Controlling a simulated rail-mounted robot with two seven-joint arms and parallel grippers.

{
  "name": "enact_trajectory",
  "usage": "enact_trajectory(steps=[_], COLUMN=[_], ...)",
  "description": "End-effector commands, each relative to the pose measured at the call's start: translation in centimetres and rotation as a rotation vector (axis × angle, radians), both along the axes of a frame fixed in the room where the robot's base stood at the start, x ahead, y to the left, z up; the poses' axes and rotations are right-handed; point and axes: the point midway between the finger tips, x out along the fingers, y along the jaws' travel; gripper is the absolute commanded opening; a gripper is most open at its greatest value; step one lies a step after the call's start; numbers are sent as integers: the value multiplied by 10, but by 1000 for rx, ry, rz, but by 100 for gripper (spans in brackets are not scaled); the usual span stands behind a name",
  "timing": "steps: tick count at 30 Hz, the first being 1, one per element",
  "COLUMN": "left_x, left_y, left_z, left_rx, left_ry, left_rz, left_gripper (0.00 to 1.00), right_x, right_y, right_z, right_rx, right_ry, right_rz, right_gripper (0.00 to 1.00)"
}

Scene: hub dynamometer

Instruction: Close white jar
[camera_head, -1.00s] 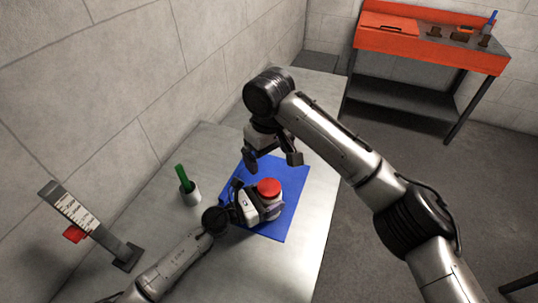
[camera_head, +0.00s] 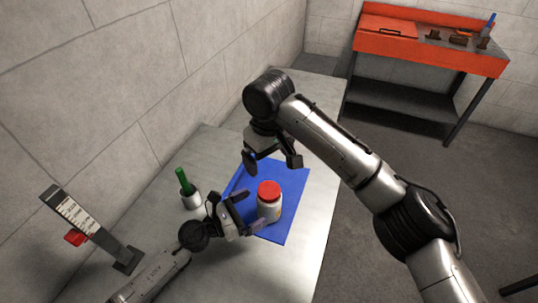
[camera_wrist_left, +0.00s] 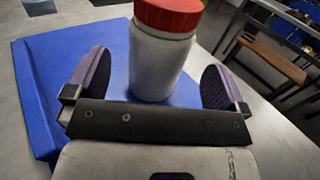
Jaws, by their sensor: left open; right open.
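The white jar (camera_head: 269,206) stands upright on the blue mat (camera_head: 292,183) with the red lid (camera_head: 269,188) on its top. How tightly the lid sits cannot be told. In the left wrist view the jar (camera_wrist_left: 158,62) and its red lid (camera_wrist_left: 170,15) are just ahead of the fingers. My left gripper (camera_head: 250,212) is open beside the jar, on its left, and holds nothing. In the left wrist view its two fingers (camera_wrist_left: 157,85) are spread wide, with the jar between and beyond them. My right gripper (camera_head: 271,163) is open and empty above the far part of the mat.
A dark stand (camera_head: 95,230) with a labelled plate and a red part is at the table's left. An orange workbench (camera_head: 430,45) stands at the back right. The table beyond the mat is clear.

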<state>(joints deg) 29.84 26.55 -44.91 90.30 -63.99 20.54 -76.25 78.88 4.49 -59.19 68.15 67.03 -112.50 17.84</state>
Motion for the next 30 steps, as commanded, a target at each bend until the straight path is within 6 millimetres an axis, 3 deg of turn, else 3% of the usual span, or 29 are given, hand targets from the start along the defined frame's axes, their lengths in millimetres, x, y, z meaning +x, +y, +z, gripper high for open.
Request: enact_trajectory(steps=[6, 12, 30], left_x=[-21, -34, -40], left_y=[36, 57, 67], left_z=[-1, -1, 0], left_rx=[1, 0, 0], left_ry=[2, 1, 0], left_rz=[1, 1, 0], left_gripper=[100, 100, 100], right_x=[0, 0, 0], right_y=[0, 0, 0], right_z=[0, 0, -1], right_rx=[0, 0, 0], right_ry=[0, 0, 0], right_rz=[0, 0, 0], right_gripper=[94, 94, 94])
